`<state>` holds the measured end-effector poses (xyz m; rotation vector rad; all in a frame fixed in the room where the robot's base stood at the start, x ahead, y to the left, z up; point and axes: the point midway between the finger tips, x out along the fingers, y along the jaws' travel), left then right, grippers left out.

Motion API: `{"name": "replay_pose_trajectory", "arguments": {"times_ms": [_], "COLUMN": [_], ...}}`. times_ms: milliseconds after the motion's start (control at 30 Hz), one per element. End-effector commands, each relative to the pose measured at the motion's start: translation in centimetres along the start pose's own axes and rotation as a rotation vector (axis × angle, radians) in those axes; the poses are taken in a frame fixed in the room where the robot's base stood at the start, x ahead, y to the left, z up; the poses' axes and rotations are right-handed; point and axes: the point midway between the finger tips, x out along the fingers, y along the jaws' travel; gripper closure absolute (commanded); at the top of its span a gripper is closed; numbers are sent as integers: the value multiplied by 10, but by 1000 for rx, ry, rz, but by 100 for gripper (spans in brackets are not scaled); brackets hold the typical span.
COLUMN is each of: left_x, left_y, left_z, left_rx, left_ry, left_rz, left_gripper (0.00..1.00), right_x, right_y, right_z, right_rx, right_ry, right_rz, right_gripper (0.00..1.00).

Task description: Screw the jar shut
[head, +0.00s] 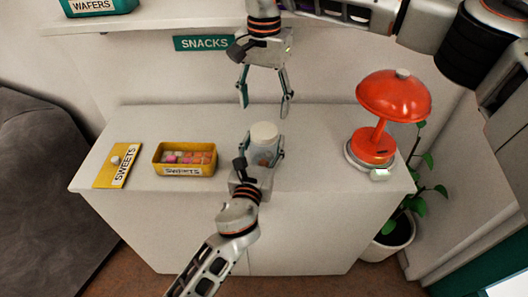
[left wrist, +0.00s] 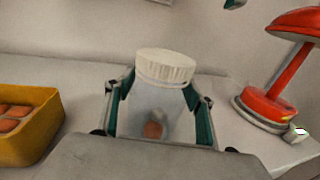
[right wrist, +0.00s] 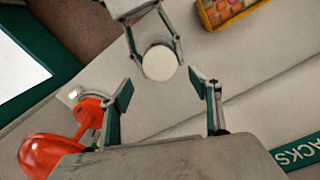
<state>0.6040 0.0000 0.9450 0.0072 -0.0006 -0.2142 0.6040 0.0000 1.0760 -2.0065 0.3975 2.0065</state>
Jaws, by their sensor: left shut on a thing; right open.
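A clear jar (head: 265,151) with a cream-white ribbed lid (head: 264,131) stands upright on the white counter. My left gripper (head: 262,158) is shut around the jar's body, one finger on each side. In the left wrist view the lid (left wrist: 165,66) sits on top of the jar (left wrist: 150,118), and something brown shows inside. I cannot tell how tight the lid is. My right gripper (head: 265,104) is open and empty, pointing down above and behind the jar. In the right wrist view the round lid (right wrist: 159,62) shows beyond the open fingers (right wrist: 163,108).
A yellow sweets box (head: 184,170) with its yellow lid (head: 112,168) beside it is on the left of the counter (head: 140,122). A red lamp (head: 385,118) stands on the right. A snacks sign (head: 203,43) is on the back wall. A potted plant (head: 393,238) is at the floor right.

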Motion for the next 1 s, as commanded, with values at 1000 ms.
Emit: {"name": "replay_pose_trajectory", "arguments": {"times_ms": [1000], "left_x": [0], "left_y": [0], "left_z": [-1], "left_rx": [1], "left_ry": [2], "left_rz": [0], "left_gripper": [100], "right_x": [74], "right_y": [0], "right_z": [0], "right_rx": [2], "right_ry": [1], "right_rz": [0], "right_gripper": [58]}}
